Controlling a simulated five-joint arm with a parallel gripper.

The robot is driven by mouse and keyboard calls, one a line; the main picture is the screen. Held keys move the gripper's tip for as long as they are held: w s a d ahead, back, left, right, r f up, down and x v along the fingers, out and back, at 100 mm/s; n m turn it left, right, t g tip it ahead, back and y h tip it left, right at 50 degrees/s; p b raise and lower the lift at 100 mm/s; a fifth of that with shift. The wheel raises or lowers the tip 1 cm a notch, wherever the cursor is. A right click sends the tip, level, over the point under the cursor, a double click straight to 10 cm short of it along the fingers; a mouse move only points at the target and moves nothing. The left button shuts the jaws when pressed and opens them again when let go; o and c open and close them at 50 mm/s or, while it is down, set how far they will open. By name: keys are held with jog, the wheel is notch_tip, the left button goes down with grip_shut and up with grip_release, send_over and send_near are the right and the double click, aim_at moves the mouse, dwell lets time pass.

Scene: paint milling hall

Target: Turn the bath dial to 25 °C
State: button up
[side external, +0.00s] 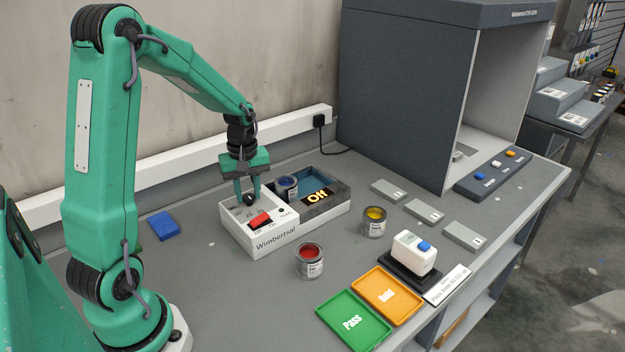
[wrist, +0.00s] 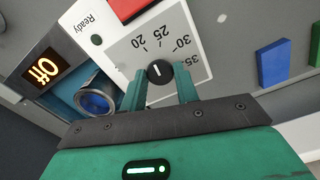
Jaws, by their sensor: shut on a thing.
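My gripper (side external: 248,198) points down over the white end of the bath unit (side external: 262,240), marked Wimbertsal. Its two green fingers, also in the wrist view (wrist: 161,80), are shut on the dial, one on each side. The display (side external: 318,196) reads Off. A red switch (side external: 260,220) is beside the dial.
A blue paint can (side external: 287,187) stands in the bath well. Red (side external: 310,261) and yellow (side external: 374,222) paint cans, a white meter (side external: 413,254), green (side external: 352,322) and orange (side external: 387,295) trays stand nearby. A blue block (side external: 163,226) lies left of the bath.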

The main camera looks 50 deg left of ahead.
aim_at(249, 196)
jog(key=shift+m, duration=2.3)
jog(key=o, duration=1)
jog(key=shift+c, duration=0.2)
jog(key=shift+r, duration=3.85)
jog(key=shift+d+r, duration=0.1)
